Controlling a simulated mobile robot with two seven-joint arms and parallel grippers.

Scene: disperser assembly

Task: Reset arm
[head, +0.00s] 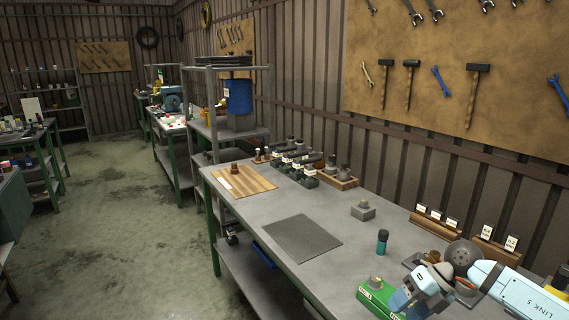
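My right arm (508,291), light blue and marked LINK 5, reaches in from the lower right over the near end of the grey workbench (290,205). Its hand (410,297) is beside and partly in front of a green box (375,299) with a small grey part on top. The fingertips are too small and covered to make out, so I cannot tell whether it is open or holds anything. My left gripper and arm are out of view.
The bench carries a dark grey mat (301,238), a wooden board (238,181), a dark bottle (382,242), a grey block (363,210), several small bins (296,165) and wooden label holders (437,221). The bench middle is mostly clear. A tool board (440,60) hangs behind.

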